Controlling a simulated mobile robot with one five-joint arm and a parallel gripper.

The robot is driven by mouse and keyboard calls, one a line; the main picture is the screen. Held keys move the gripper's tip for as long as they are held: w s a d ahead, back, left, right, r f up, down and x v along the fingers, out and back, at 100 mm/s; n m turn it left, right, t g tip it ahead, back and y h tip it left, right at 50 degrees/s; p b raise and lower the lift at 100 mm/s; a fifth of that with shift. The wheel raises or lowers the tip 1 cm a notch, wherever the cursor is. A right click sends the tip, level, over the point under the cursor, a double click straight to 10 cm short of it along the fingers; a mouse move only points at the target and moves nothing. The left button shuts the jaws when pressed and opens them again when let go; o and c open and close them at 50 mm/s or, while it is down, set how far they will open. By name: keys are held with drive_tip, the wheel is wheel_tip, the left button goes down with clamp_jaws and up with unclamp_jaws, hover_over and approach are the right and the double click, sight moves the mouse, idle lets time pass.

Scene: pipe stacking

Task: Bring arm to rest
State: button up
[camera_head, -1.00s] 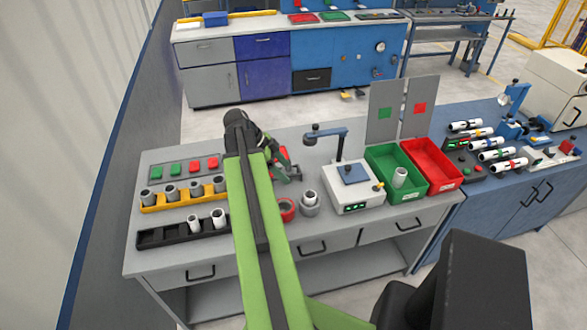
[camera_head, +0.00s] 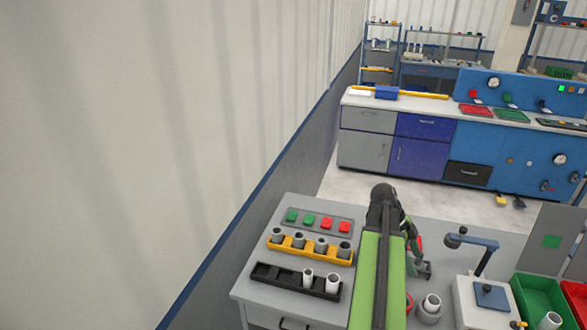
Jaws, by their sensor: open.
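My green arm reaches from the bottom edge over the grey bench (camera_head: 262,212). My gripper (camera_head: 422,268) shows partly behind the arm's dark elbow end, above the bench top. It is open, and I see nothing between its fingers. A light grey ring-like fitting (camera_head: 431,308) stands on the bench just in front of it, with a red ring partly hidden beside the arm. A yellow rack (camera_head: 291,250) with several grey pipe pieces and a black rack (camera_head: 275,283) with two white pipes lie to the left.
A panel with red and green squares (camera_head: 318,221) lies behind the racks. A white device with a blue arm (camera_head: 475,243) and a green bin (camera_head: 525,283) holding a white pipe stand at right. A corrugated wall (camera_head: 170,130) fills the left. A blue workbench stands behind, across open floor.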

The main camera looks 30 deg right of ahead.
drive_tip(key=w+a+f+n+t+h+b, duration=0.15)
drive_tip(key=w+a+n, duration=0.35)
drive_tip(key=w+a, duration=0.7)
drive_tip(key=w+a+f+n+t, duration=0.2)
drive_tip(key=w+a+n, duration=0.2)
drive_tip(key=w+a, duration=0.9)
drive_tip(key=a+f+n+t+y, duration=0.2)
drive_tip(key=a+n+y, duration=0.2)
drive_tip(key=a+n, duration=1.7)
drive_tip(key=shift+w+a, duration=0.35)
drive_tip(key=shift+a, duration=2.3)
drive_tip(key=shift+f+y, duration=0.1)
drive_tip(key=shift+y, duration=0.15)
